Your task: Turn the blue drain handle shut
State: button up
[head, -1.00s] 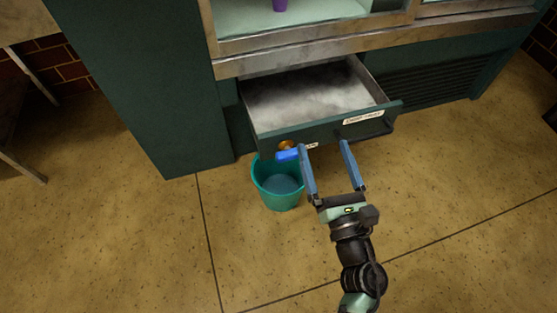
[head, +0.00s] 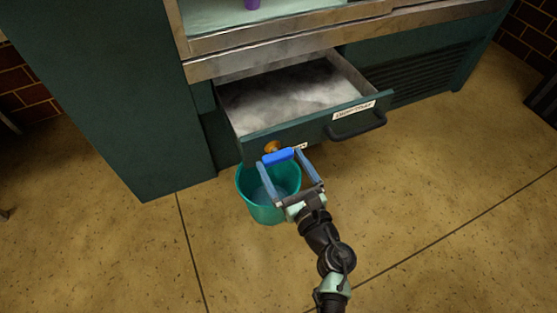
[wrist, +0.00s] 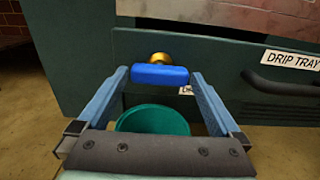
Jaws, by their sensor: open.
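The blue drain handle (head: 278,157) sits on a brass valve (head: 272,147) at the lower front of the pulled-out drip tray drawer (head: 290,140). In the wrist view the blue handle (wrist: 160,76) lies level, crosswise below the brass fitting (wrist: 160,58). My gripper (head: 281,157) is open, with one finger towards each end of the handle. In the wrist view my gripper (wrist: 157,72) has its fingertips close to the handle's two ends; I cannot tell whether they touch it.
A teal bucket (head: 248,192) stands on the floor below the valve, partly behind my gripper, with liquid in it. The drawer's black pull handle (head: 357,126) juts out at the right, under a "DRIP TRAY" label (wrist: 291,60). The floor (head: 440,200) at the right is clear.

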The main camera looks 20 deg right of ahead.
jog(key=shift+w, duration=1.2)
jog(key=c, duration=1.1)
jog(key=shift+o, duration=0.2)
